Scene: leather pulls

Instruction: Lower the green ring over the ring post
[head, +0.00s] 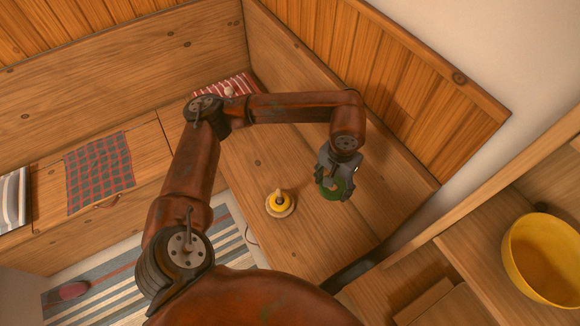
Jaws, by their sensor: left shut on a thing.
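My left gripper (333,184) is shut on the green ring (332,192) and holds it above the wooden bench top. The ring post (280,201) stands upright on the bench to the left of the ring. It has a pale round base, a yellow body and a dark spot near its middle. The ring and the post are apart in the picture. The gripper covers part of the ring. How high the ring is above the bench is hard to tell. My right gripper is not in view.
A yellow bowl (513,262) sits on wooden furniture at the right. A red striped cloth (236,87) lies in the bench corner behind my arm. A checked cloth (98,170) lies on the left bench. The bench top (310,240) in front of the post is clear.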

